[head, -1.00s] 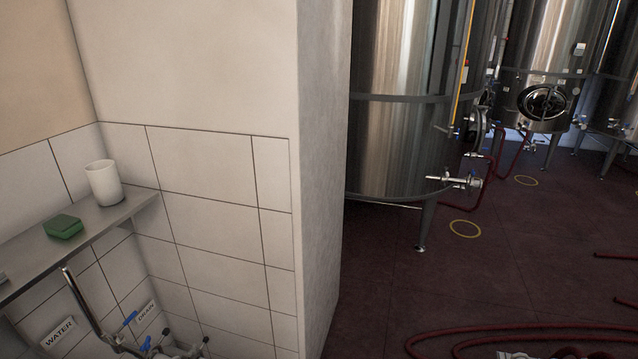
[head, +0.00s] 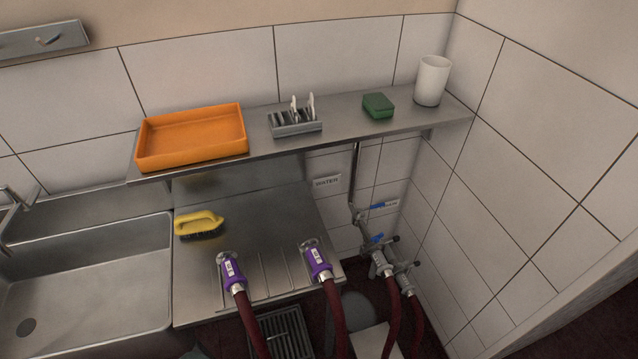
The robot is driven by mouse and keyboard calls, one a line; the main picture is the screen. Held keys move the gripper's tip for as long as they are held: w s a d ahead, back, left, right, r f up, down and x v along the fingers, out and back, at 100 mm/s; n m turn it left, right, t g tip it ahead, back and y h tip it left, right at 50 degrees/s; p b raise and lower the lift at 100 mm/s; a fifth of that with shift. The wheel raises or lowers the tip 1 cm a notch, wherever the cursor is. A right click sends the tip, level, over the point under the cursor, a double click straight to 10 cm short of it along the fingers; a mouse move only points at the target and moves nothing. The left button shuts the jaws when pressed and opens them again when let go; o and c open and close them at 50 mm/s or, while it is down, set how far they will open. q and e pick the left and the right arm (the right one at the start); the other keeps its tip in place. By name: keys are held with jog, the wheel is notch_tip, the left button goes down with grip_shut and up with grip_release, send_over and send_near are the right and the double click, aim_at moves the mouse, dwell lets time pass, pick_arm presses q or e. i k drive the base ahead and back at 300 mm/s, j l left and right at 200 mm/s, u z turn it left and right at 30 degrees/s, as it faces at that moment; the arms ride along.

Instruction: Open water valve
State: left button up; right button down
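A WATER label (head: 327,182) is on the tiled wall below the steel shelf, left of a vertical metal pipe (head: 355,178). A second label, partly covered, is to the right of the pipe. Two blue valve handles show by the pipework: an upper one (head: 378,206) in front of the second label, and a lower one (head: 376,239) just above the metal hose fittings (head: 383,264). I cannot tell which handle belongs to the water line. Neither of my grippers is in view.
The steel shelf (head: 350,133) overhangs the pipework and holds an orange tray (head: 192,160), a rack (head: 295,125), a green sponge (head: 378,105) and a white cup (head: 432,80). Purple-ended hoses (head: 231,270) and a yellow brush (head: 199,225) are on the drainboard beside the sink (head: 85,275).

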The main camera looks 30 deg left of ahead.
aim_at(359, 210)
jog(key=i+u, duration=0.2)
jog(key=u, duration=0.15)
jog(key=i+j+u, duration=0.1)
jog(key=i+u, duration=0.2)
jog(key=k, duration=0.05)
